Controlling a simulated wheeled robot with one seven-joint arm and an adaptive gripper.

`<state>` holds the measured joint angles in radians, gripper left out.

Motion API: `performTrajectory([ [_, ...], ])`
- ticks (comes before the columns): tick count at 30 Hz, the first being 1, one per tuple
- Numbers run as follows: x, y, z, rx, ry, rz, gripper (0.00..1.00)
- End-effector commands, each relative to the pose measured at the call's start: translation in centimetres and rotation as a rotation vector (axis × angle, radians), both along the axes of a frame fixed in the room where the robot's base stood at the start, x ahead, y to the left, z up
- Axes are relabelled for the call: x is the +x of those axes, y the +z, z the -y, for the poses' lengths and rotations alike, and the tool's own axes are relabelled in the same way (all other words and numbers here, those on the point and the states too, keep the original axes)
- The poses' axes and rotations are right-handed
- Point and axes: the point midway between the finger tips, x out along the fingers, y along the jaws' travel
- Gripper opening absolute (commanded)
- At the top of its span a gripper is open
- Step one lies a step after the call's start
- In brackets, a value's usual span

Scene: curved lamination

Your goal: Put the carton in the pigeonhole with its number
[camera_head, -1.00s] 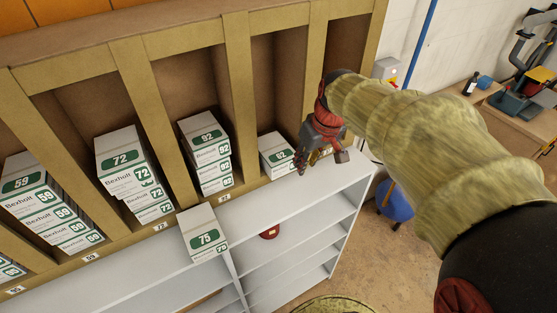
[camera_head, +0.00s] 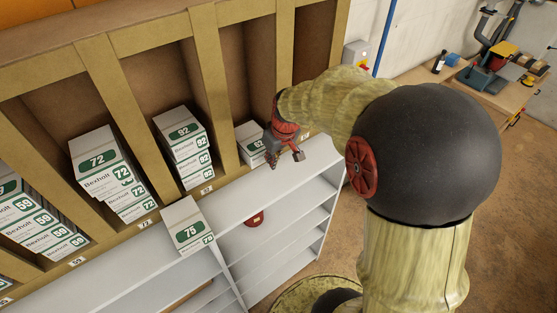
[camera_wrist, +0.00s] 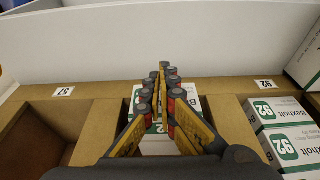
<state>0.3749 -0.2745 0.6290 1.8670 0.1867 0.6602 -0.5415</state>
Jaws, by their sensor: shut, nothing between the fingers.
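A loose white carton numbered 75 (camera_head: 188,225) sits on the white ledge in front of the pigeonholes, clear of my gripper. Number labels sit along the front edge; the wrist view shows 57 (camera_wrist: 63,91) and 92 (camera_wrist: 264,84).
Carton stacks 59 (camera_head: 40,215), 72 (camera_head: 100,160) and 92 (camera_head: 180,135) fill other pigeonholes. The pigeonhole labelled 57 (camera_wrist: 45,135) looks empty. Wooden dividers (camera_head: 215,90) separate them. The ledge (camera_head: 250,195) is clear between carton 75 and my gripper.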

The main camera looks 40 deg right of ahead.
Motion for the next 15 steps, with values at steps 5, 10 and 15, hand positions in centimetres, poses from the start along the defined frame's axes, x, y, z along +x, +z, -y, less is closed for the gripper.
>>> performTrajectory([
  [5,0.97,0.02,-0.06,0.000,0.000,0.000,0.00],
  [10,1.07,0.01,-0.06,0.000,-0.001,0.000,0.00],
  [15,1.08,0.01,-0.05,0.000,-0.001,0.000,0.00],
])
